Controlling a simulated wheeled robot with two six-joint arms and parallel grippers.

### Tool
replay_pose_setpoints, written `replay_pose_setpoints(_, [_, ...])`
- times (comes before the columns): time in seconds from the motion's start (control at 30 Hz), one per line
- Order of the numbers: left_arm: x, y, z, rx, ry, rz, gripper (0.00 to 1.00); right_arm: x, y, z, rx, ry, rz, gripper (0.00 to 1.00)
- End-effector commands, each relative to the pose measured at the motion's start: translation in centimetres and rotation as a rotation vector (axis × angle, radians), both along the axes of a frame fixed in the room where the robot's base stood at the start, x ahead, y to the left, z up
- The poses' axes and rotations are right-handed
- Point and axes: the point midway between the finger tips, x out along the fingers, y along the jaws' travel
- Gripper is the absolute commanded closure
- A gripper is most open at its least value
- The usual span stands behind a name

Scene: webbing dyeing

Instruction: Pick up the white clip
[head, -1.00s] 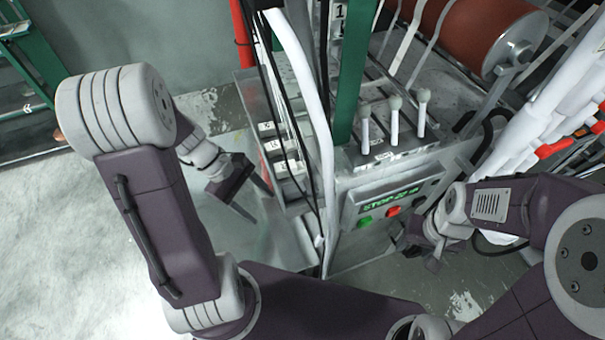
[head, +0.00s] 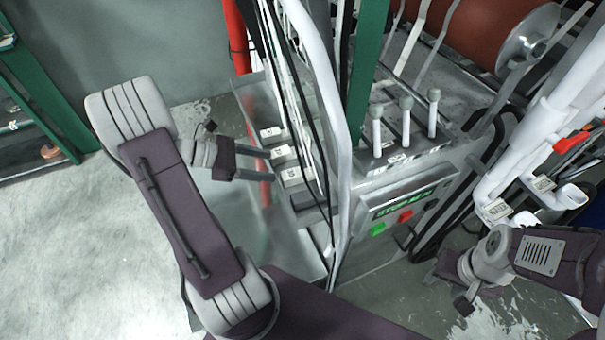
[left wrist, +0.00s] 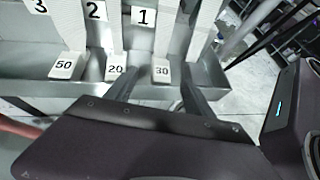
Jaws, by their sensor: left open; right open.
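Small white numbered pieces lie in a row in a grey metal tray; I cannot tell which one the task calls the white clip. In the left wrist view they read 50 (left wrist: 63,67), 20 (left wrist: 115,71) and 30 (left wrist: 161,72). In the head view the row shows as a far (head: 270,132), a middle (head: 282,152) and a near piece (head: 292,173). My left gripper (head: 268,165) is open and empty, pointing at the row from the left. In the left wrist view the 30 piece appears between its fingertips (left wrist: 157,86). My right gripper (head: 432,273) is open; its fingers are barely visible.
Pale strips hang behind the tray (left wrist: 215,78) with number cards above. A white pipe (head: 325,90) and a green post (head: 368,70) stand right of the row. A red pipe (head: 239,50) stands behind.

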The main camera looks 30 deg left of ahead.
Motion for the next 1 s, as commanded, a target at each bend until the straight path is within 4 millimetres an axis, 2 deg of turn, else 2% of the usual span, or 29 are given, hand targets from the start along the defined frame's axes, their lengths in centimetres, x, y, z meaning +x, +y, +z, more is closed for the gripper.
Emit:
replay_pose_setpoints(0.47, [2.2,-2.9,-1.9,0.001,0.001,-0.004,0.38,0.0,0.0,0.0,0.0,0.0,0.0,0.54])
replay_pose_setpoints(0.7, [4.5,-5.9,-4.0,0.0,0.001,-0.008,0.38,0.0,0.0,-0.1,0.0,0.0,0.0,0.54])
replay_pose_setpoints(1.0, [4.9,-6.3,-4.3,0.003,0.001,-0.003,0.38,0.0,0.0,-0.1,0.0,0.0,0.0,0.54])
